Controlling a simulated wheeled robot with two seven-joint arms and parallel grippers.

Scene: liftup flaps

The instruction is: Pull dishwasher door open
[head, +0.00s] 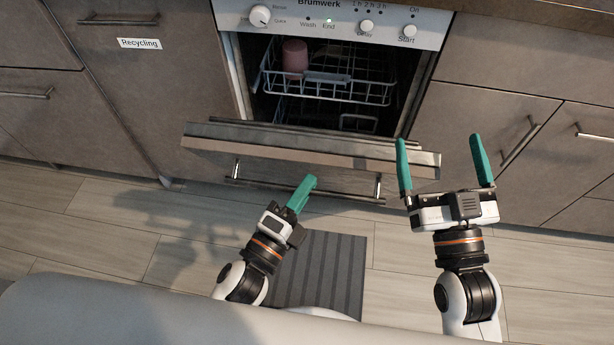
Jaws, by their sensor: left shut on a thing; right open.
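The dishwasher door (300,145) is partly open and tilted outward, its top edge well away from the machine's body. Its long bar handle (345,196) runs across the front of the door. My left gripper (306,185) is shut on the handle near its middle; its fingers look pressed together and hide a short part of the bar. My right gripper (441,160) is open and empty, fingers pointing up, at the right end of the door. One finger overlaps the door's right edge in the picture; I cannot tell whether they touch.
Inside the dishwasher, a white wire rack (335,85) holds a pink cup (294,56). The control panel (335,20) is above. Cabinets with bar handles stand on both sides, one with a Recycling label (139,43). A dark striped mat (325,265) lies on the floor below.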

